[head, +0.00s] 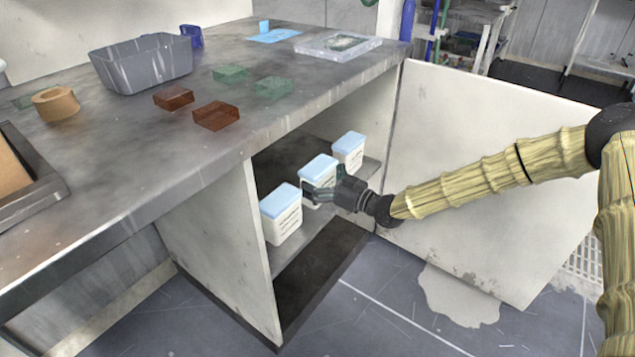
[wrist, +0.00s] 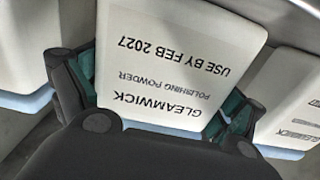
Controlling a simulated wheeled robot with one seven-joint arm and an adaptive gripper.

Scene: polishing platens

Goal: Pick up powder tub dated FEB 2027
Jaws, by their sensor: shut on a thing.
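Three white tubs with light blue lids stand in a row on the shelf inside the open cabinet. My gripper (head: 322,190) is at the middle tub (head: 313,178), with its fingers around it. In the wrist view this tub (wrist: 180,60) appears upside down and reads "GLEAMWICK POLISHING POWDER, USE BY FEB 2027". My gripper (wrist: 160,100) is shut on it, with green-lined fingers at both sides. I cannot tell whether the tub is lifted off the shelf. The near tub (head: 281,214) and the far tub (head: 348,151) stand on either side; their dates are not readable.
The cabinet's open door (head: 480,150) stands to the right, behind my arm. The worktop (head: 130,130) above holds a grey bin (head: 145,65), tape roll (head: 56,103), red and green trays and a clear case (head: 338,46). The neighbouring tubs are close to my fingers.

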